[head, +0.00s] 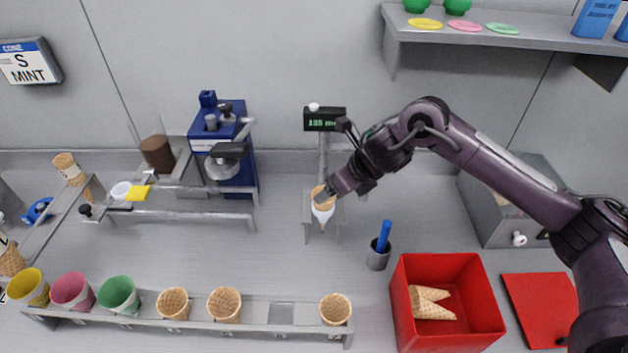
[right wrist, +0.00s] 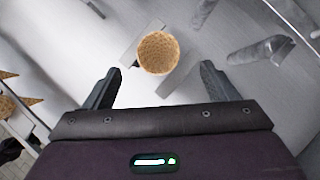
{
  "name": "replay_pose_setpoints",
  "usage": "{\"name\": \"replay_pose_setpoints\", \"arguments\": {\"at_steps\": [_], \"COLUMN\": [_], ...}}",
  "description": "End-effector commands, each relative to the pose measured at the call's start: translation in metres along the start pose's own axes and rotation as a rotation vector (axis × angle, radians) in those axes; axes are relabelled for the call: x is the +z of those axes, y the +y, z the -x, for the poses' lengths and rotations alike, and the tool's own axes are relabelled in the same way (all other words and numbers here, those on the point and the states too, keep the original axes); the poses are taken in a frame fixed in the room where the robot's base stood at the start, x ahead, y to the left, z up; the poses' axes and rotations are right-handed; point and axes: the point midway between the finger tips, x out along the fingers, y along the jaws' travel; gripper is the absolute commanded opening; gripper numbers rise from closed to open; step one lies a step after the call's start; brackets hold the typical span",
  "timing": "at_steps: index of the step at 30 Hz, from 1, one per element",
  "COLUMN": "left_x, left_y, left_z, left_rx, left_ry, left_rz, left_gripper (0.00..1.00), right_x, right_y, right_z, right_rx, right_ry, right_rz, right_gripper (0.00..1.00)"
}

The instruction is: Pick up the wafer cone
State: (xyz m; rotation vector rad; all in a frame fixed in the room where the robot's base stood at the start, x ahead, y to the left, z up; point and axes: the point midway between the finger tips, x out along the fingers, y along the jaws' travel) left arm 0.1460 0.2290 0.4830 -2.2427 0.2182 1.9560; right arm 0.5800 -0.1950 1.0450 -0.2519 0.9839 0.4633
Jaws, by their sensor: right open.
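A wafer cone (head: 318,191) stands upright in a small stand below the green-lit display, with a white band around its lower part. In the right wrist view the wafer cone (right wrist: 158,52) shows its round waffle top, ahead of and between my fingers, with gaps on both sides. My right gripper (head: 329,192) reaches in from the right beside the cone's top and partly hides it. In the wrist view my right gripper (right wrist: 160,72) is open and empty. My left gripper is not in view.
The front rack (head: 282,313) holds coloured cups and several wafer cones. A red bin (head: 478,300) with cones stands front right. A blue machine (head: 238,150) stands left.

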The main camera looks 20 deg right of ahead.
Motion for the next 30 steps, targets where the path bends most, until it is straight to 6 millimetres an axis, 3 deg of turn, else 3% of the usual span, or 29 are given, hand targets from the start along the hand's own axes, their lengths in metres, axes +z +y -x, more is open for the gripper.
{"name": "replay_pose_setpoints", "arguments": {"at_steps": [4, 9, 15, 21, 28, 30], "left_x": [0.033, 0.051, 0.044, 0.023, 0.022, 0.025], "left_y": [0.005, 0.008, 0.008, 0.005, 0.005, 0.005], "left_z": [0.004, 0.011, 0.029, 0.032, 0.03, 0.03], "left_rx": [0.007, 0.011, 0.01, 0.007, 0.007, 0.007], "left_ry": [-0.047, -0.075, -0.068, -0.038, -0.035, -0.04], "left_rz": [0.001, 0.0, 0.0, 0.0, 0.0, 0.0], "left_gripper": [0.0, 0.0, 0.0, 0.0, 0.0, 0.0], "right_x": [0.0, 0.0, -0.002, -0.002, -0.003, -0.003], "right_y": [0.001, 0.001, 0.003, 0.002, 0.002, 0.002], "right_z": [-0.008, -0.026, -0.052, -0.076, -0.079, -0.079], "right_rx": [0.002, 0.002, 0.003, 0.0, 0.0, 0.0], "right_ry": [0.002, 0.002, 0.005, 0.001, 0.0, 0.0], "right_rz": [-0.002, -0.002, -0.004, -0.002, 0.0, 0.0], "right_gripper": [0.8, 0.8, 0.8, 0.8, 0.8, 0.73]}}
